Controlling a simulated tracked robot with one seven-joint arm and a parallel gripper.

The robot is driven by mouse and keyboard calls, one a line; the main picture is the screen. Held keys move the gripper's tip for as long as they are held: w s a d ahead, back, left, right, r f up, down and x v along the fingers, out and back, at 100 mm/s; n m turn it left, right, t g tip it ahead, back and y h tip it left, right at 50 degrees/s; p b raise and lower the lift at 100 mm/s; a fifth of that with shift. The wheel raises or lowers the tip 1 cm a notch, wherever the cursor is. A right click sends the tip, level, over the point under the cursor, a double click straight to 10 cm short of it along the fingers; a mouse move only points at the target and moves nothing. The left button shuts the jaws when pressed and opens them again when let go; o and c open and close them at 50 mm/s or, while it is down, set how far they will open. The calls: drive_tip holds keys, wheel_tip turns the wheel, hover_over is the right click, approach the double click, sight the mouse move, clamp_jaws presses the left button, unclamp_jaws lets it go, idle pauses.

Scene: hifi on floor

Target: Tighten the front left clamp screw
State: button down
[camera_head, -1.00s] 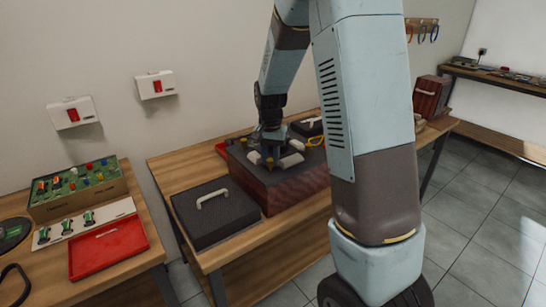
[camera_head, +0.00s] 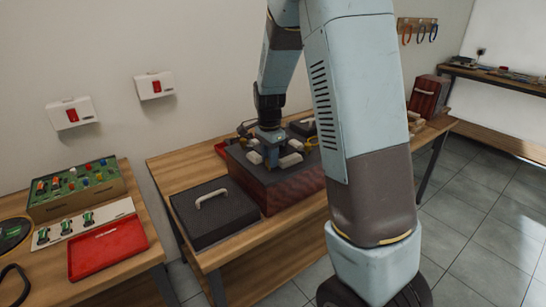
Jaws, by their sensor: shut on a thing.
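My gripper (camera_head: 270,160) points down over the top of a dark box with reddish ribbed sides (camera_head: 295,192) on the middle table. Small pale blocks (camera_head: 290,161) lie on the box top around the fingers; they look like clamp parts. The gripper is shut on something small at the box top. The held thing is mostly hidden by the fingers, and I cannot tell whether it is the front left clamp screw.
A dark lid with a pale handle (camera_head: 214,212) lies left of the box. A red tray (camera_head: 108,249) and a green board with knobs (camera_head: 77,188) are on the left table. Two wall switches hang behind. A red box (camera_head: 428,96) stands at the far right.

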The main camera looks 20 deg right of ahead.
drive_tip(key=shift+w+a+r, duration=0.15)
drive_tip(key=shift+w+a, duration=0.15)
drive_tip(key=c, duration=1.1)
unclamp_jaws()
drive_tip(key=shift+o, duration=1.1)
drive_tip(key=shift+d, duration=0.1)
drive_tip(key=shift+s, duration=0.1)
wheel_tip(320, 180, up, 14)
drive_tip(key=shift+f, duration=0.25)
